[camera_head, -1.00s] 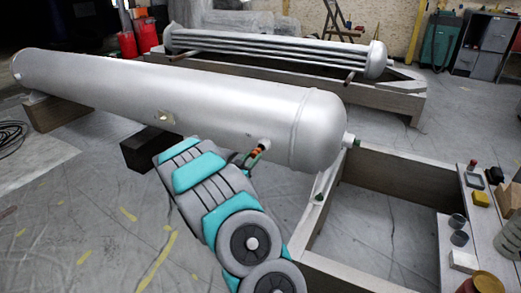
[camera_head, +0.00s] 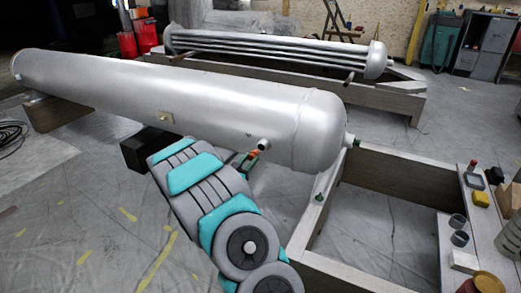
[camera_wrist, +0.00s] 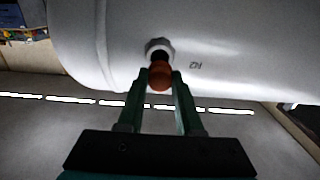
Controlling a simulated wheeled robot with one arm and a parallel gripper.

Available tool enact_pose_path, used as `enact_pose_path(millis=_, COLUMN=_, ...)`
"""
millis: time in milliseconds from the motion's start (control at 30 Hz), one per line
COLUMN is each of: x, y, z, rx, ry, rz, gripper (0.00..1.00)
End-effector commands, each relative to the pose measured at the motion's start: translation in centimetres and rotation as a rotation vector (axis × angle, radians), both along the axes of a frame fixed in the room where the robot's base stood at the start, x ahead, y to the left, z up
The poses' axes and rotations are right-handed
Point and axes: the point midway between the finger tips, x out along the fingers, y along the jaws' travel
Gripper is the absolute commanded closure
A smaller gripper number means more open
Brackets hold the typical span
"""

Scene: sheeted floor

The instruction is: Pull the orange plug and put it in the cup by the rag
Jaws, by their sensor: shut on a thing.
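My gripper (camera_head: 247,161) is shut on the orange plug (camera_head: 254,154), just below and left of the short pipe stub (camera_head: 264,144) on the large silver tank (camera_head: 200,92). In the wrist view the plug (camera_wrist: 160,78) sits between the fingertips (camera_wrist: 160,80). The stub's pale collar (camera_wrist: 158,46) and dark opening show just beyond it. The plug appears apart from the stub. Two grey cups stand on the right bench, a farther one (camera_head: 458,221) and a nearer one (camera_head: 459,238). A pale folded thing (camera_head: 463,261), perhaps the rag, lies by the nearer cup.
The bench (camera_head: 485,232) also holds a yellow block (camera_head: 480,199), a dark item (camera_head: 494,176), a red-topped item (camera_head: 473,166) and a brown round thing (camera_head: 484,283). A low open frame (camera_head: 400,178) lies between tank and bench. A second vessel (camera_head: 270,53) lies behind.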

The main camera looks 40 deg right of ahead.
Motion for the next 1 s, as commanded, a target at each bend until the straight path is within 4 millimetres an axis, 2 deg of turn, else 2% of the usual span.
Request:
enact_pose_path(millis=600, x=-1.3, y=3.0, z=-0.1, rx=0.002, ry=0.002, rz=0.0, gripper=1.0)
enact_pose_path(millis=1000, x=-1.4, y=3.2, z=0.0, rx=0.001, ry=0.001, rz=0.0, gripper=1.0)
